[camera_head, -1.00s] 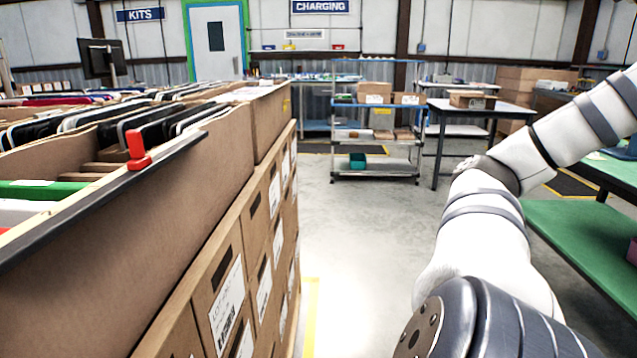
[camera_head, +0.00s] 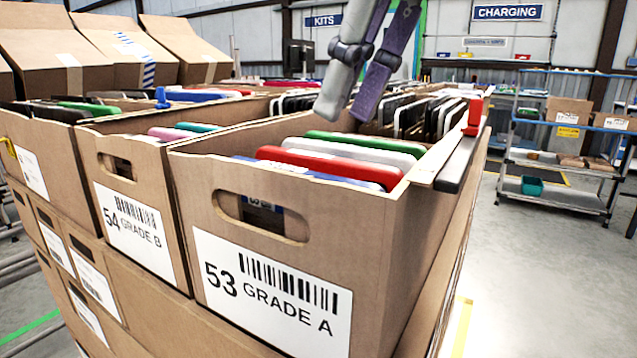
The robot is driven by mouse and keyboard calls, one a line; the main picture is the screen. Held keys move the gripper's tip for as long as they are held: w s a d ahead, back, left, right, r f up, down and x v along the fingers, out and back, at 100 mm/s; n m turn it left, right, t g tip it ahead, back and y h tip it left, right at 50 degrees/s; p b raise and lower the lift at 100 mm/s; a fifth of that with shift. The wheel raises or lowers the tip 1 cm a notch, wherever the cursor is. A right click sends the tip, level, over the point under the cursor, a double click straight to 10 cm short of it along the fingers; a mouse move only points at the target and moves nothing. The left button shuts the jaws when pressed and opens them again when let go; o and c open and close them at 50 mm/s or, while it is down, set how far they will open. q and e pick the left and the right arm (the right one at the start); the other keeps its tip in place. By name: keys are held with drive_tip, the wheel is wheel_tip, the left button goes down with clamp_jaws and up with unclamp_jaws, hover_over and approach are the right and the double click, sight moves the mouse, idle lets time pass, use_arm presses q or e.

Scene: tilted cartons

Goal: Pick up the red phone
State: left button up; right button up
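A red phone (camera_head: 325,165) stands on edge in the front part of the carton marked 53 GRADE A (camera_head: 400,245), and only its upper edge shows. A white phone (camera_head: 350,147) and a green phone (camera_head: 365,141) stand just behind it, and a blue-edged item stands in front. My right gripper (camera_head: 349,108) comes down from the top of the picture, with one grey and one purple finger. The fingertips look apart with nothing between them, above and behind the red phone and touching nothing that I can see. My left gripper is out of view.
A carton marked 54 GRADE B (camera_head: 125,190) stands to the left. A dark rail with a red clip (camera_head: 473,117) runs along the right rim of carton 53. Cartons with raised flaps (camera_head: 110,50) stand behind. The floor on the right (camera_head: 540,270) is clear.

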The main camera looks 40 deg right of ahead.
sight(323, 156)
drive_tip(key=x, duration=0.5)
drive_tip(key=shift+s+f, duration=0.1)
drive_tip(key=shift+s, duration=0.05)
clamp_jaws()
wheel_tip(323, 156, up, 10)
drive_tip(key=p, duration=0.1)
